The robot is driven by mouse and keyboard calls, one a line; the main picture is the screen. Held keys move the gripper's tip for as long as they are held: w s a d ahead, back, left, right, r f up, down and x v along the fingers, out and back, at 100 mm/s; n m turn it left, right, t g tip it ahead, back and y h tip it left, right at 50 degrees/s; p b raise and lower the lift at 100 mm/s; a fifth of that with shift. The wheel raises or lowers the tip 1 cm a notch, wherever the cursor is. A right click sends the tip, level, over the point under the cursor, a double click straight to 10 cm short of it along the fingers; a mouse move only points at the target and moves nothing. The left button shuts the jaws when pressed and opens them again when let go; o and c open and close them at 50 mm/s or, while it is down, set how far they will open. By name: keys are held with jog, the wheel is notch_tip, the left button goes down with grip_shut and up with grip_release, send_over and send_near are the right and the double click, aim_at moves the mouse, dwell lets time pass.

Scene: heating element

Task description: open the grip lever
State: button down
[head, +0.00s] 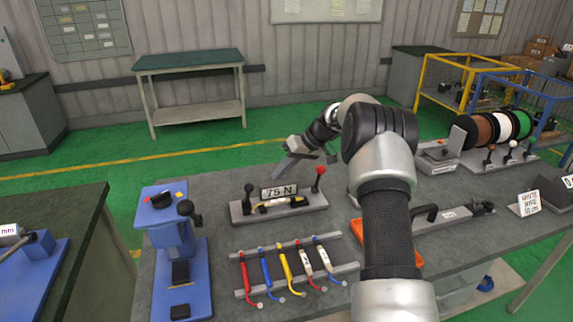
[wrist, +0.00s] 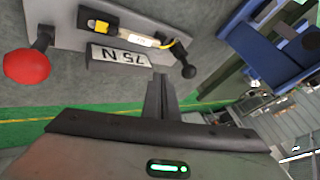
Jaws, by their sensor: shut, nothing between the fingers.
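A grey tester base (head: 307,206) with a "75 N" plate (head: 279,191) stands on the bench. A red-knobbed lever (head: 319,175) rises upright at its right end, and a black-knobbed lever (head: 249,190) stands at its left end. I cannot tell from labels which one is the grip lever. A yellow cable piece (head: 283,204) lies along the base. In the wrist view the red knob (wrist: 27,66) is at left and the black knob (wrist: 188,71) at right. My gripper (wrist: 160,82) is shut and empty, beside the plate and apart from both knobs; it also shows in the head view (head: 280,172).
A rack (head: 242,272) of several coloured cables lies in front of the tester. A blue press (head: 172,238) stands at left. Clear bench surrounds the tester narrowly.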

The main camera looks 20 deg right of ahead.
aim_at(248, 193)
jog(key=x, duration=0.3)
jog(key=shift+a+f, duration=0.2)
jog(key=shift+a, duration=0.1)
jog(key=shift+s+a+r+p, duration=0.1)
jog(key=shift+s+a+p, duration=0.05)
jog(key=shift+a, duration=0.45)
jog(key=shift+s+a+r+p, duration=0.1)
jog(key=shift+s+a+p, duration=0.05)
jog(key=shift+a, duration=0.45)
jog(key=shift+a+f, duration=0.1)
jog(key=shift+a, duration=0.4)
jog(key=shift+s, duration=0.1)
jog(key=a+h, duration=0.1)
jog(key=a+r+h+b, duration=0.1)
jog(key=shift+a+r, duration=0.2)
jog(key=shift+a, duration=0.15)
